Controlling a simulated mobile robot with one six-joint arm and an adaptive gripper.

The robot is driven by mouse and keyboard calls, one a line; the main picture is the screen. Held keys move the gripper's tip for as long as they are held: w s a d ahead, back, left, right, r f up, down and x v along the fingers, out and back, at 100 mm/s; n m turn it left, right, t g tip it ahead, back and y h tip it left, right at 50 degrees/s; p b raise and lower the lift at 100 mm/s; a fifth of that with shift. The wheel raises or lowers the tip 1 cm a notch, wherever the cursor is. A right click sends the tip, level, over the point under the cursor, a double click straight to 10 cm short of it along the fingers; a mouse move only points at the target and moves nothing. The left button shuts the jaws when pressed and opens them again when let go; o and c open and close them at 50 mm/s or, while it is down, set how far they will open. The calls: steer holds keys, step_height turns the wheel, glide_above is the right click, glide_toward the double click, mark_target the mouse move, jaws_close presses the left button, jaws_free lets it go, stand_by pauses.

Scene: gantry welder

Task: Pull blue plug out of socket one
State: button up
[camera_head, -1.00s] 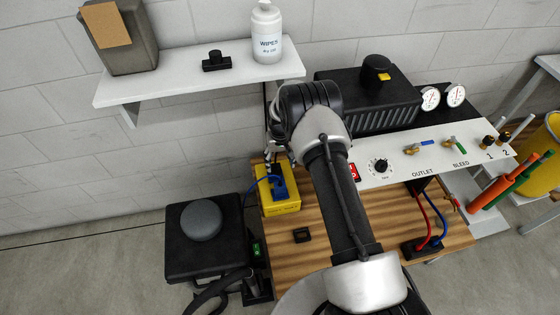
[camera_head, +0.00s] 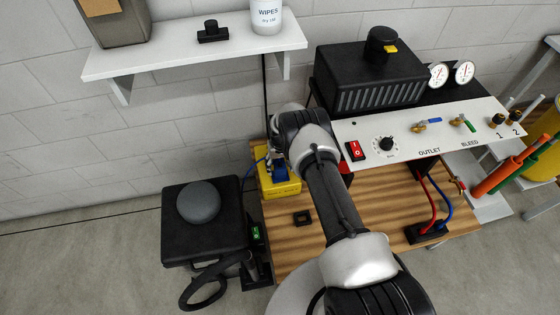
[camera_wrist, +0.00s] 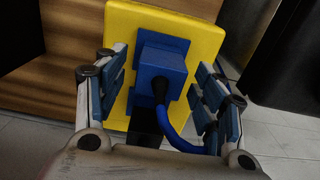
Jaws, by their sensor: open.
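The blue plug (camera_wrist: 160,72) sits in a yellow socket box (camera_wrist: 204,38), with a blue cable (camera_wrist: 172,132) leaving it. In the head view the plug (camera_head: 279,173) and the yellow box (camera_head: 283,189) are at the left end of the wooden bench, partly behind my arm. My gripper (camera_wrist: 160,92) is open, with one blue-padded finger on each side of the plug. Gaps show between the pads and the plug, so it is not held. No number is readable on the yellow box.
A white panel (camera_head: 395,156) with a red switch (camera_head: 355,151) stands right of my arm. A black outlet block (camera_head: 426,233) with red and blue cables is at the bench's front right. A black stool (camera_head: 205,238) stands left; a shelf (camera_head: 190,62) hangs above.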

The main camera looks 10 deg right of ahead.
mark_target(280, 161)
steer(key=shift+f, duration=1.05)
steer(key=shift+c, duration=0.5)
steer(key=c, duration=1.1)
steer(key=shift+r, duration=0.1)
steer(key=shift+r+p, duration=1.55)
steer(key=shift+r, duration=1.3)
